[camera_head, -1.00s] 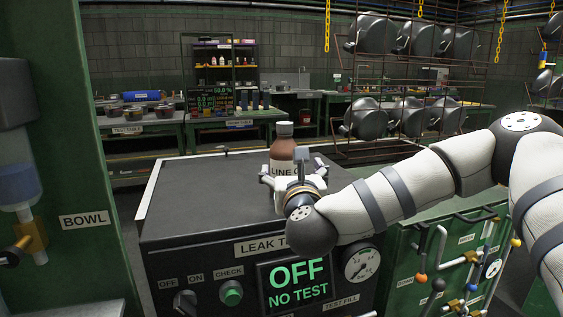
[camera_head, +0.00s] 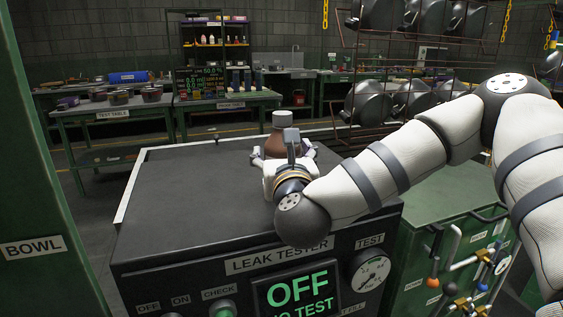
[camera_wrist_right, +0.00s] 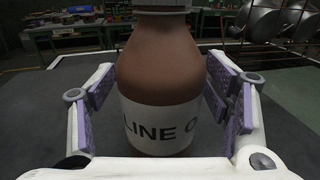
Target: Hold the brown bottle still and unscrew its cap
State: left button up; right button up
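The brown bottle (camera_head: 278,144) stands upright on the black top of the leak tester. Its closed grey cap (camera_head: 282,118) sits above my right gripper (camera_head: 284,158). In the right wrist view the bottle (camera_wrist_right: 160,68) fills the middle, with a white label reading "LINE O" and the cap's lower edge at the top. The purple finger pads of my right gripper (camera_wrist_right: 165,98) lie on both sides of the bottle, very near its sides. The fingers look spread; I cannot make out firm contact. My left gripper is outside both views.
The leak tester (camera_head: 190,185) has free top surface left of the bottle. Its screen (camera_head: 297,292) reads "OFF, NO TEST". A green post (camera_head: 35,190) with a BOWL label stands at the left. Green piping cabinets (camera_head: 435,275) stand at the right; racked grey pots (camera_head: 412,98) hang behind.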

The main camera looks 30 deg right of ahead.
jog(key=shift+w+f, duration=0.1)
jog(key=c, duration=0.9)
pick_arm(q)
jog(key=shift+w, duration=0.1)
pick_arm(e)
jog(key=shift+r, duration=0.3)
notch_tip(320, 180, up, 3)
jog(key=shift+d+r+p, duration=0.1)
jog(key=shift+p, duration=0.2)
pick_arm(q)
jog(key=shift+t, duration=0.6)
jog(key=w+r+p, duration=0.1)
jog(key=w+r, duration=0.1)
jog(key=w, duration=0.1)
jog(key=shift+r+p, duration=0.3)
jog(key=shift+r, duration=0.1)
pick_arm(e)
jog(key=s+a+r, duration=0.7)
jog(key=s+r, duration=0.2)
jog(key=s, duration=0.2)
jog(key=shift+s+a+r, duration=0.15)
jog(key=shift+s+a, duration=0.1)
jog(key=shift+s, duration=0.15)
